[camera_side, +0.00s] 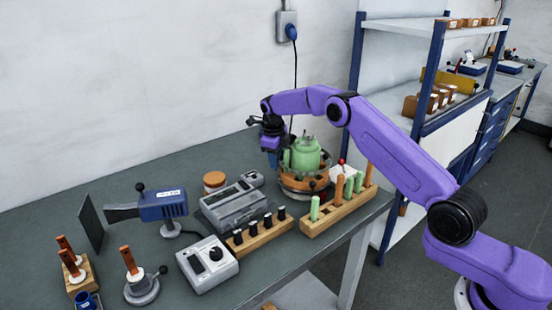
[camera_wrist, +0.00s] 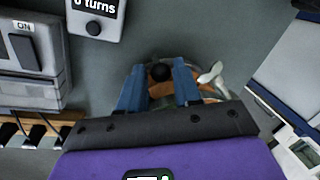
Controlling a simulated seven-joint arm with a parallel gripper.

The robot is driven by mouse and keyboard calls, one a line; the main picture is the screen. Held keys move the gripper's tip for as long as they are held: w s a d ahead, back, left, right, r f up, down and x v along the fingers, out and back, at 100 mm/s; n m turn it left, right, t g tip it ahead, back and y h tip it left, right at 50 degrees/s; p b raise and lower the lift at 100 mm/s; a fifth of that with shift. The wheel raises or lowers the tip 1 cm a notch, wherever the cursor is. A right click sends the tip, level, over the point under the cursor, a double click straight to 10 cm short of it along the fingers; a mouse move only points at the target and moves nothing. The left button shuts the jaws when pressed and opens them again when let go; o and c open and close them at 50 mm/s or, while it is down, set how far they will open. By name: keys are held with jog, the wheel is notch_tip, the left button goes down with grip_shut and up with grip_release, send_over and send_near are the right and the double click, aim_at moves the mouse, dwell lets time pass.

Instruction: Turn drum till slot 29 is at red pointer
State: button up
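My gripper (camera_side: 273,160) points down at the drum's left side, beside the green cylinder. In the wrist view, my gripper's blue fingers (camera_wrist: 160,78) stand apart with a round black knob (camera_wrist: 160,72) between them. I cannot tell whether they touch it. Part of the copper drum (camera_wrist: 160,90) shows below the knob. The slot numbers cannot be read. A small red tip (camera_side: 341,162) shows right of the drum; I cannot tell whether it is the pointer.
A wooden rack (camera_side: 335,213) with green and copper rods stands in front of the drum. Grey instruments (camera_side: 232,205) stand to the left. In the wrist view, a counter box (camera_wrist: 97,18) shows "turns", its number cut off, and a silver lever (camera_wrist: 210,75) lies right of the fingers.

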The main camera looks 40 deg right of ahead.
notch_tip(320, 180, up, 17)
jog(key=s+a, duration=0.1)
jog(key=a, duration=0.2)
jog(key=shift+s, duration=0.3)
dwell(0.5)
jog(key=s+a+r+n, duration=0.2)
jog(key=s+a+n, duration=0.5)
jog(key=a+n, duration=0.35)
jog(key=s+a+n+y, duration=0.2)
jog(key=s+a+n, duration=0.2)
jog(key=s+n, duration=0.9)
jog(key=s+d+f+n, duration=0.2)
jog(key=s+n, duration=0.4)
jog(key=s, duration=0.4)
jog(key=s+d+f+n, duration=0.3)
jog(key=s+n, duration=0.4)
jog(key=s, duration=0.3)
jog(key=s+d+f+n, duration=0.2)
jog(key=s+d+n, duration=0.2)
jog(key=s, duration=0.6)
jog(key=shift+s+d+f+n+g, duration=0.2)
jog(key=shift+s+f+n+g, duration=0.15)
jog(key=shift+n, duration=0.9)
